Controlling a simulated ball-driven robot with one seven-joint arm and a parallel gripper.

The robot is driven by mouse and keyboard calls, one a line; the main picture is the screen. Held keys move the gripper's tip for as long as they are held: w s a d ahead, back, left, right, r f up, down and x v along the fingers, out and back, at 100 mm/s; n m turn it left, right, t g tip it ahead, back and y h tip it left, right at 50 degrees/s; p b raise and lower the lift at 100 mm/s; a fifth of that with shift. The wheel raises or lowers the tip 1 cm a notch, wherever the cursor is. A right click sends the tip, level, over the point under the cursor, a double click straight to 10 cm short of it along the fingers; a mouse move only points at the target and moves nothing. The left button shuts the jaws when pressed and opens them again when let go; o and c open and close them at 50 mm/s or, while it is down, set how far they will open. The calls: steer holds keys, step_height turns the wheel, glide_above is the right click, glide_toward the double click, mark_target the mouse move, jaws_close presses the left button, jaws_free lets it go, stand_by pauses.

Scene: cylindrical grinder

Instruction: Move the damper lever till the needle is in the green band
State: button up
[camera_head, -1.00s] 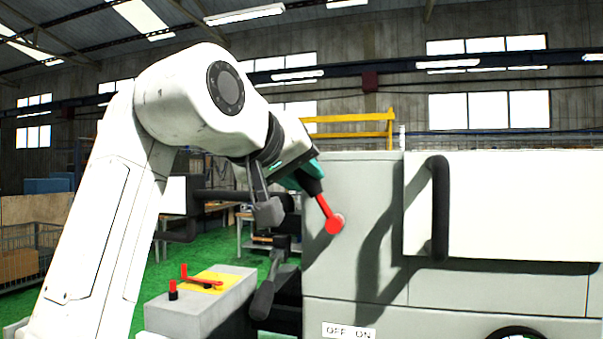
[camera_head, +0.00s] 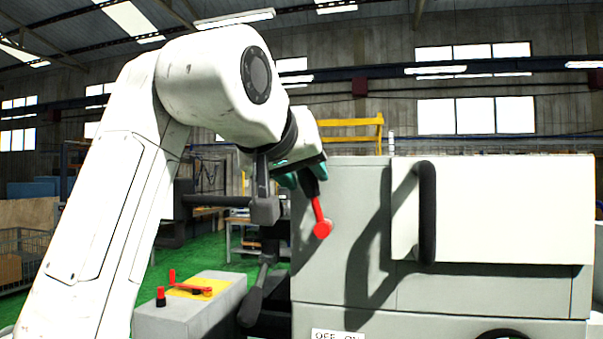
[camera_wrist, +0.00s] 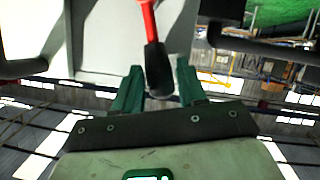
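The damper lever (camera_head: 319,211) is a red arm with a round red end and a black grip, on the grey machine's side. Its grip end points up and slightly left in the head view. In the wrist view the red arm (camera_wrist: 149,22) comes down from the top, and its black grip (camera_wrist: 157,70) reaches between the green fingertips. My gripper (camera_wrist: 160,82) is open around the grip, with a visible gap on each side. In the head view my gripper (camera_head: 298,176) is at the lever's upper end, partly hidden by my wrist. No needle or green band can be made out.
The grey machine body (camera_head: 340,285) fills the right, with a large black handle (camera_head: 426,212) on its pale panel. A grey box (camera_head: 190,310) with a yellow top and a small red lever stands at lower left. A dark lever (camera_head: 255,300) sits beside it.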

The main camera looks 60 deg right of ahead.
steer(key=shift+o, duration=1)
steer(key=b+v, duration=0.2)
steer(key=v, duration=0.8)
steer(key=shift+a+b, duration=0.4)
